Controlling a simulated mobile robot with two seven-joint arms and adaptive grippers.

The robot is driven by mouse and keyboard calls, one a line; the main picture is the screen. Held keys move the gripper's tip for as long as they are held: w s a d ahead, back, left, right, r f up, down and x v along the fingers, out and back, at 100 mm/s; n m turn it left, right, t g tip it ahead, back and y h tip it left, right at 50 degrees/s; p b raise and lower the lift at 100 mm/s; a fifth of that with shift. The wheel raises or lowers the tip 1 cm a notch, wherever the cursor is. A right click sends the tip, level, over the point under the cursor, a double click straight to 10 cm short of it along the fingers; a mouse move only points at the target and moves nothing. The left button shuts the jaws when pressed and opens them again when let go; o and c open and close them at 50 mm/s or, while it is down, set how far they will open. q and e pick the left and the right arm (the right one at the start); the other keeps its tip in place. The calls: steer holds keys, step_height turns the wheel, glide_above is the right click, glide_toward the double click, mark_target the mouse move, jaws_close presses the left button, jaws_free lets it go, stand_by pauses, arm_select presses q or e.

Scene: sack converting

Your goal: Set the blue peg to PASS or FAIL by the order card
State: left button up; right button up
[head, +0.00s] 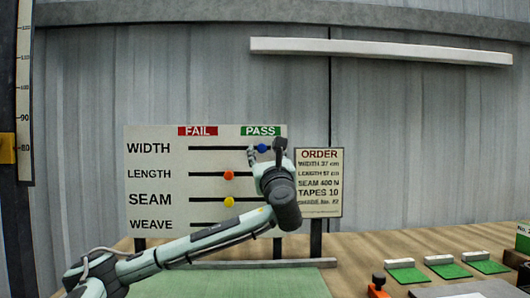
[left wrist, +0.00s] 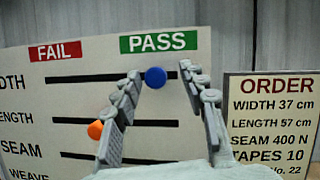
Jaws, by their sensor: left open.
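The blue peg (head: 262,148) sits in the WIDTH slot, towards its right end, below the green PASS label (head: 261,131). In the left wrist view the blue peg (left wrist: 155,77) shows between the fingertips. My left gripper (head: 266,151) is open in front of the board (head: 160,187), its fingers on either side of the peg; I cannot tell whether they touch it. The red FAIL label (head: 198,131) is to the left. The order card (head: 319,182) reads width 37 cm, length 57 cm, seam 400 N, tapes 10; it also shows in the left wrist view (left wrist: 272,125). My right gripper is not in view.
An orange peg (head: 228,175) is in the LENGTH slot and a yellow peg (head: 229,202) in the SEAM slot. My arm hides part of the WEAVE slot.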

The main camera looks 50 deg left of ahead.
arm_select(q)
steer(key=v, duration=1.2)
